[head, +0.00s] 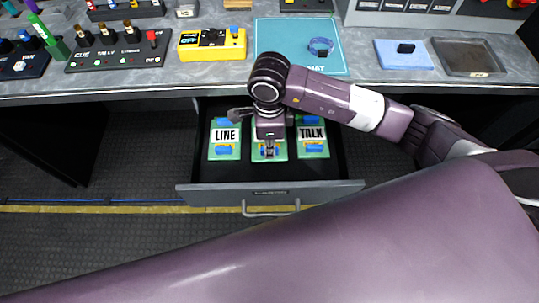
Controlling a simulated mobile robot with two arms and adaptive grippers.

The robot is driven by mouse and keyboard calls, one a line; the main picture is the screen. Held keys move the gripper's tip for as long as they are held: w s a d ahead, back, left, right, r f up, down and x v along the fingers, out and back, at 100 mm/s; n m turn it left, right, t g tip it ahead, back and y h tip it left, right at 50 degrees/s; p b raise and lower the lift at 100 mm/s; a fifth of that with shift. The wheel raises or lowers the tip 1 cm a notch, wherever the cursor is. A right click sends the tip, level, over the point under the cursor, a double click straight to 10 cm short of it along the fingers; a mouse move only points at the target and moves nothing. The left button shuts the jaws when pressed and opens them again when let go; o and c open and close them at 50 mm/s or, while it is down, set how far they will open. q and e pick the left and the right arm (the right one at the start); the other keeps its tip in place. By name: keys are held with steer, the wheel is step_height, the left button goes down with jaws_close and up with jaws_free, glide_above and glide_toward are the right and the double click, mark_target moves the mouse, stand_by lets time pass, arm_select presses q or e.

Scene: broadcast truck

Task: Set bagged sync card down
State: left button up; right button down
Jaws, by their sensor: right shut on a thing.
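The drawer (335,183) under the counter is pulled open. My right gripper (269,149) reaches down into it and is shut on the middle green card (259,157), taken to be the bagged sync card. The gripper covers its label, and a little blue shows at the jaws. The card is between the LINE card (226,146) and the TALK card (312,147). I cannot tell whether it touches the drawer floor. My left gripper is not in view.
The counter above holds a teal mat (275,36) with a blue wrist strap (320,47), a yellow box (212,44), a blue pad (404,55) and a grey tray (468,58). The front of the drawer floor is bare. Walls and neighbouring cards are close to the gripper.

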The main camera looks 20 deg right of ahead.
steer(key=shift+w+f, duration=0.1)
steer(key=shift+f, duration=0.8)
step_height(320, 180, down, 4)
steer(key=shift+f, duration=0.2)
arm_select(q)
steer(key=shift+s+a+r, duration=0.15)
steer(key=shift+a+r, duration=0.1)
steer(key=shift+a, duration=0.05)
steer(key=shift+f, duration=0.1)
arm_select(e)
steer(key=c, duration=2)
jaws_free()
steer(key=shift+f, duration=0.1)
steer(key=shift+o, duration=0.2)
